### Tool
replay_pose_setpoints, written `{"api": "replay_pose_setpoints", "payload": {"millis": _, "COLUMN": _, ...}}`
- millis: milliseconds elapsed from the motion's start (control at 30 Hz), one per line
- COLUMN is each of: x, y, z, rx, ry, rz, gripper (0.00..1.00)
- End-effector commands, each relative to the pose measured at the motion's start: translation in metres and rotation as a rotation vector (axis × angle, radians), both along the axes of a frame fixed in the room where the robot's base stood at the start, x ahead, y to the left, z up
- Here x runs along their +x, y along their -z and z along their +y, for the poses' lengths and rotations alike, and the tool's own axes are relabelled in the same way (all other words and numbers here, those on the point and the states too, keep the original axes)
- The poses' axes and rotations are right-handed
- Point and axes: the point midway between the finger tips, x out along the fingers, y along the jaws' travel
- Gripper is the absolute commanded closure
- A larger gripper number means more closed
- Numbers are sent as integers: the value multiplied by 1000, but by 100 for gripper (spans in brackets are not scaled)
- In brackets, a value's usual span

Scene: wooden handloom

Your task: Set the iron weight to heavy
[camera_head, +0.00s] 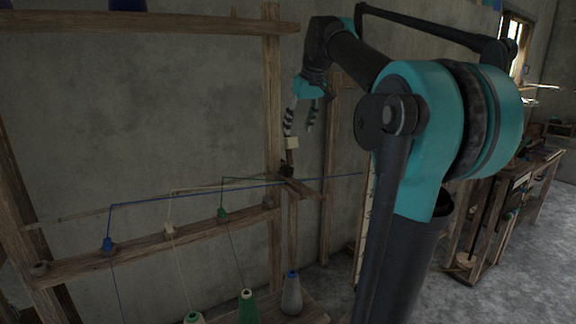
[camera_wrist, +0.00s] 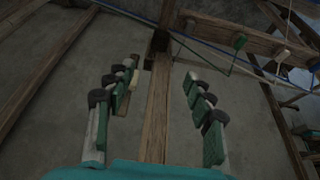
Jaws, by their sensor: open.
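My gripper (camera_head: 300,122) is open and empty, its fingers pointing down in front of the loom's upright post. A small pale block (camera_head: 292,143) shows just below its left fingertip. A small dark piece (camera_head: 288,170), which may be the iron weight, sits lower at the post, by the short wooden arm; I cannot tell its setting. In the wrist view the open fingers (camera_wrist: 162,70) stand on either side of a wooden post, and a dark piece (camera_wrist: 160,40) shows beyond the fingertips. The pale block (camera_wrist: 148,62) is close to the left fingertip, partly hidden.
Blue, white and green threads run through guides on a wooden rail (camera_head: 150,240) at the left. Thread cones, including a grey one (camera_head: 291,294), stand below on a shelf. A wooden bench (camera_head: 500,215) stands at the right. Bare grey wall lies behind.

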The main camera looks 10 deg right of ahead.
Motion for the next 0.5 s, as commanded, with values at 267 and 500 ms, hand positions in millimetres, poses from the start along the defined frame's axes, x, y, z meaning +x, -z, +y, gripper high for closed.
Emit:
{"api": "replay_pose_setpoints", "payload": {"millis": 267, "x": 16, "y": 43, "z": 7, "rx": 0, "ry": 0, "rz": 0, "gripper": 47}}
{"api": "replay_pose_setpoints", "payload": {"millis": 500, "x": 33, "y": 88, "z": 14, "rx": 0, "ry": 0, "rz": 0, "gripper": 47}}
